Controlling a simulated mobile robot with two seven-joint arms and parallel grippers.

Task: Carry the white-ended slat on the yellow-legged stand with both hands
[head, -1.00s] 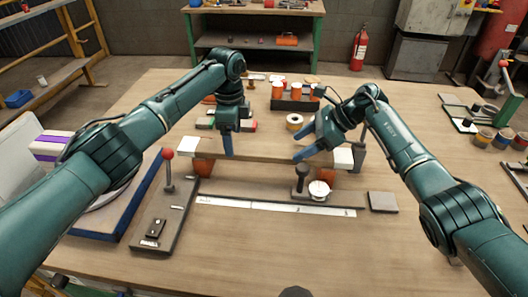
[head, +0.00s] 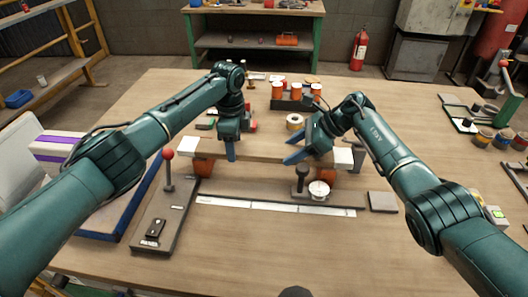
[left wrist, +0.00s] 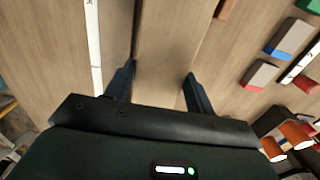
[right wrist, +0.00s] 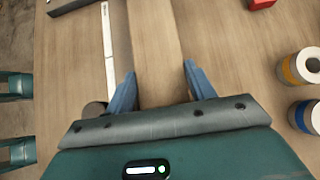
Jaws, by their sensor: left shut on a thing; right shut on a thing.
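The wooden slat (head: 262,149) has a white block at its left end (head: 188,147) and another at its right end (head: 343,157). Orange-red supports show below it at the left (head: 204,168) and right (head: 327,173); I see no clearly yellow legs. I cannot tell whether the slat rests on them or is just above. My left gripper (head: 231,152) is shut on the slat left of its middle. My right gripper (head: 304,156) is shut on it nearer the right end. Wood lies between the fingers in the left wrist view (left wrist: 165,50) and right wrist view (right wrist: 155,45).
A dial gauge on a stand (head: 319,190) and a white ruler strip (head: 275,207) lie in front of the slat. A red-knobbed lever fixture (head: 168,172) stands at left.

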